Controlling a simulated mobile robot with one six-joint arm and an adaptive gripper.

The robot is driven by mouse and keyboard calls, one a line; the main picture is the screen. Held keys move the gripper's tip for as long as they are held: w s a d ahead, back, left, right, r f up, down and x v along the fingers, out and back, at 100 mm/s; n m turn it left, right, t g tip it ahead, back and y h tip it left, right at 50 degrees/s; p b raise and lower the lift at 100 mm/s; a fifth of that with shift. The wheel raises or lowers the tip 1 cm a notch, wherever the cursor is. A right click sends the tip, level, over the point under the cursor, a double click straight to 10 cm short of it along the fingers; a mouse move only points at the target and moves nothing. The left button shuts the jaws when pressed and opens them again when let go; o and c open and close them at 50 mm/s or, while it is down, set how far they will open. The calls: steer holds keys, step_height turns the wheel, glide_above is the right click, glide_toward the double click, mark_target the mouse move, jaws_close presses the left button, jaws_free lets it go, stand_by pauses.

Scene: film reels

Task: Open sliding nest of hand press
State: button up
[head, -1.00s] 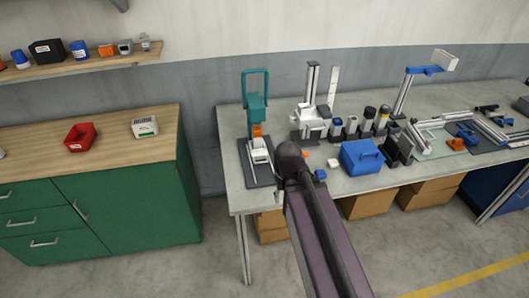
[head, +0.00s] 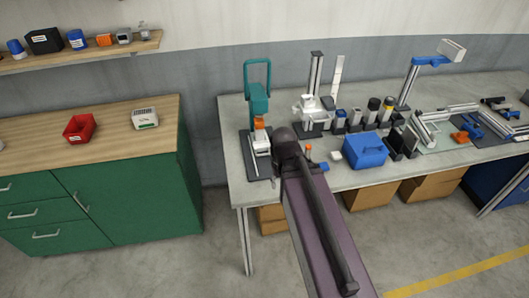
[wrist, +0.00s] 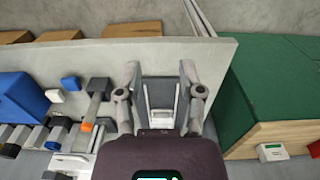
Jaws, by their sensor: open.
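The teal hand press (head: 258,103) stands upright on a dark base plate at the left end of the grey bench. Its pale sliding nest (head: 262,164) is low at the front of the press, below an orange part. In the wrist view the nest (wrist: 161,117) shows as a pale frame on the dark plate, between the fingers. My gripper (wrist: 160,72) is open and empty, one finger to each side of the plate as seen from above. I cannot tell the height gap or any contact. In the head view my arm hides the gripper.
A blue box (head: 364,151) and several small bottles stand right of the press. The green cabinet (head: 120,200) is left, across a gap. The bench's front-left corner is clear.

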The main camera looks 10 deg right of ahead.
steer(key=w+n+t, duration=0.1)
steer(key=w+n, duration=0.7)
steer(key=w, duration=0.5)
steer(key=n+t, duration=0.1)
steer(key=n, duration=0.9)
glide_above(263, 154)
steer(key=s, duration=0.3)
steer(key=shift+w+d, duration=0.15)
steer(key=shift+f+b, duration=0.3)
steer(key=shift+b, duration=0.15)
steer(key=w+f+b, duration=0.1)
steer(key=f+b, duration=0.7)
steer(key=w+f+b, duration=0.1)
steer(key=f+b, duration=0.4)
steer(key=shift+w, duration=0.35)
jaws_close()
